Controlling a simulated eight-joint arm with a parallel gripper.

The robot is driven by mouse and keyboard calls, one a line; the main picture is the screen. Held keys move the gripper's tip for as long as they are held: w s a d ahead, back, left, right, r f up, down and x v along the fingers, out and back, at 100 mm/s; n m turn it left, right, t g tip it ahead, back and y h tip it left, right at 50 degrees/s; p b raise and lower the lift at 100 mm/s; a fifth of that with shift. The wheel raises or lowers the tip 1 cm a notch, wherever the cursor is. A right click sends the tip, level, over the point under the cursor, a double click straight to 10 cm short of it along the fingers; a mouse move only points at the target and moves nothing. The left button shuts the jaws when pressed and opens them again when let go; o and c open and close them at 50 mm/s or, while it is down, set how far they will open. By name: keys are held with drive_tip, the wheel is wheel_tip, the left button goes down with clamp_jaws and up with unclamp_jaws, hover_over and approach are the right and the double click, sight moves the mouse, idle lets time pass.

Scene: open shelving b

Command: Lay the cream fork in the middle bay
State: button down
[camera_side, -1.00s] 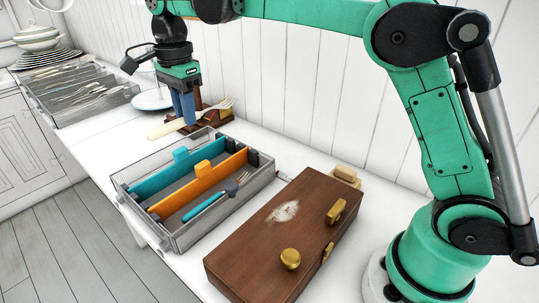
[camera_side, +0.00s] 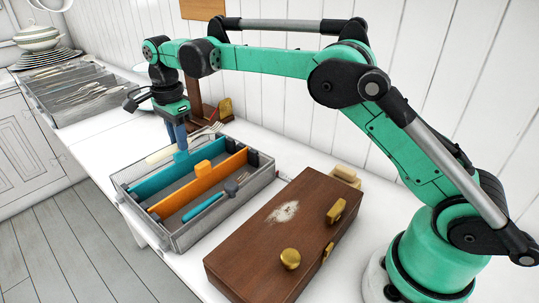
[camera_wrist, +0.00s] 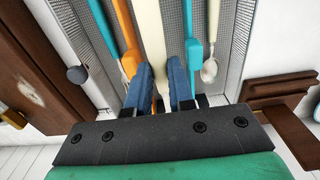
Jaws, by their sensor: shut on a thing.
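The cream fork (camera_side: 160,156) is held in my gripper (camera_side: 179,146), its tines pointing right and back in the side view. The fingers are shut on its handle, which also shows between the blue fingers in the wrist view (camera_wrist: 154,40).
A blue-handled fork (camera_side: 203,207) lies in the front bay. A spoon (camera_wrist: 209,70) lies beyond the teal divider. A brown wooden box (camera_side: 300,225) with brass knobs stands right of the tray. A brown stand (camera_side: 195,95) is behind my gripper. A cutlery rack (camera_side: 100,113) is at the far left.

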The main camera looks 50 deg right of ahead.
drive_tip(key=shift+f, duration=4.6)
drive_tip(key=c, duration=0.7)
unclamp_jaws()
drive_tip(key=shift+r, duration=2.8)
